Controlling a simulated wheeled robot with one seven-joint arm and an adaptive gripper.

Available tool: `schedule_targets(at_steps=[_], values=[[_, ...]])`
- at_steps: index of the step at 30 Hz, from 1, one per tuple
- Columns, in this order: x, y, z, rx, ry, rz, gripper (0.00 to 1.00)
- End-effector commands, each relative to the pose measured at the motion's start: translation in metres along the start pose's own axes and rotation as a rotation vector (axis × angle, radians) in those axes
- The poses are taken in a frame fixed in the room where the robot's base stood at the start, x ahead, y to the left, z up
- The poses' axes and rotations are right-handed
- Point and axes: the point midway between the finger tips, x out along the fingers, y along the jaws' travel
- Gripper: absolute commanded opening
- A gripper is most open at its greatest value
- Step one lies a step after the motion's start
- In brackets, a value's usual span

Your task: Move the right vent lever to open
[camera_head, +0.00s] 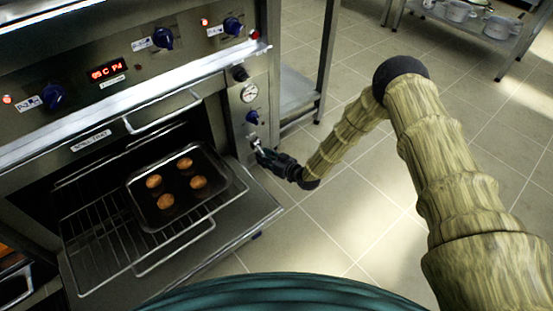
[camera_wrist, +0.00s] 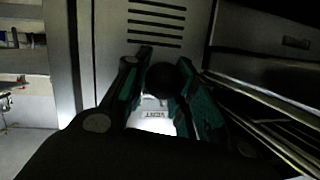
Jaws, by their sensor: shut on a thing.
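The vent lever (camera_head: 256,142) is on the narrow steel panel at the right side of the oven front, below a blue knob. In the head view its end is mostly hidden by my gripper (camera_head: 263,153). The wrist view shows a dark round lever knob (camera_wrist: 163,78) between the two fingers of my gripper (camera_wrist: 163,66). The fingers are shut on it. A lit label reading "VENT" (camera_wrist: 155,114) shows just below the knob in the wrist view. The lever's exact angle is hard to tell.
The oven door (camera_head: 215,240) is folded down open. A rack (camera_head: 85,240) is pulled out with a dark tray (camera_head: 140,195) holding several baked rounds.

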Motion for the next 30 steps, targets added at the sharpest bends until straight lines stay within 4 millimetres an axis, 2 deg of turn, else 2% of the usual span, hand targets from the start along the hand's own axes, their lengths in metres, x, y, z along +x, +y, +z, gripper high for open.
schedule_targets(at_steps=[12, 13, 14, 25, 30], values=[[0.001, -0.002, 0.004, 0.0, 0.0, -0.003, 0.0], [0.001, -0.002, 0.004, 0.0, 0.0, -0.003, 0.31], [0.001, -0.002, 0.004, 0.0, 0.0, -0.003, 0.37], [0.0, -0.002, 0.001, 0.0, 0.003, -0.003, 0.38], [-0.015, -0.001, 0.001, 0.0, 0.003, -0.002, 0.38]])
